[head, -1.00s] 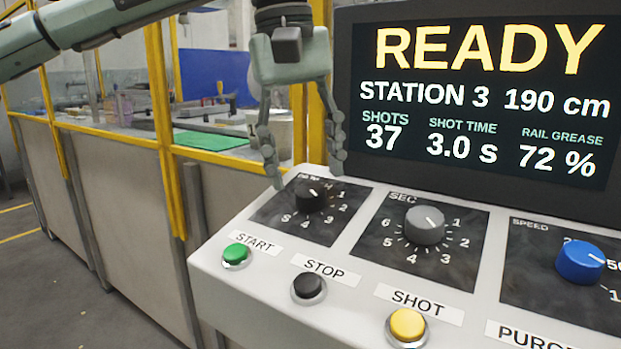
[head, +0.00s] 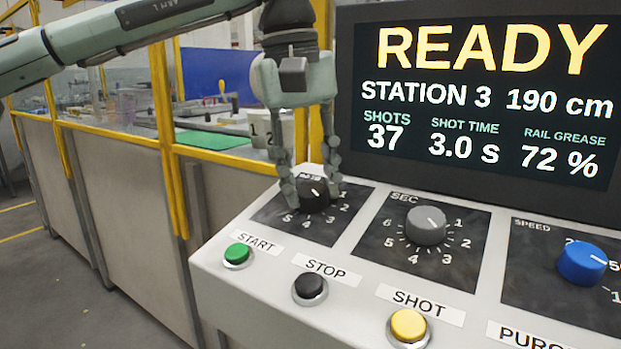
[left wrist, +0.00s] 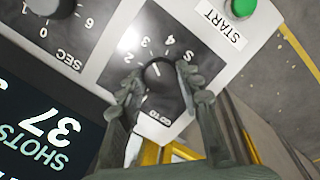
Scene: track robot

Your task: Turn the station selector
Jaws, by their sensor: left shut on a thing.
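The station selector is a black knob (head: 314,197) on a dark plate with a ring of numbers, at the left of the sloping panel. In the left wrist view the knob (left wrist: 161,74) sits in the middle, with "GO TO" on its plate and a white pointer mark on its top. My left gripper (head: 310,191) comes down from above, with one finger on each side of the knob, shut on it. Both fingers also show in the left wrist view (left wrist: 157,83). The screen (head: 480,105) reads READY and STATION 3. My right gripper is not in view.
A grey SEC knob (head: 427,225) and a blue SPEED knob (head: 581,263) stand to the right. Green START (head: 237,254), black STOP (head: 309,287) and yellow SHOT (head: 408,325) buttons line the front. A yellow-framed enclosure (head: 170,130) stands behind at left.

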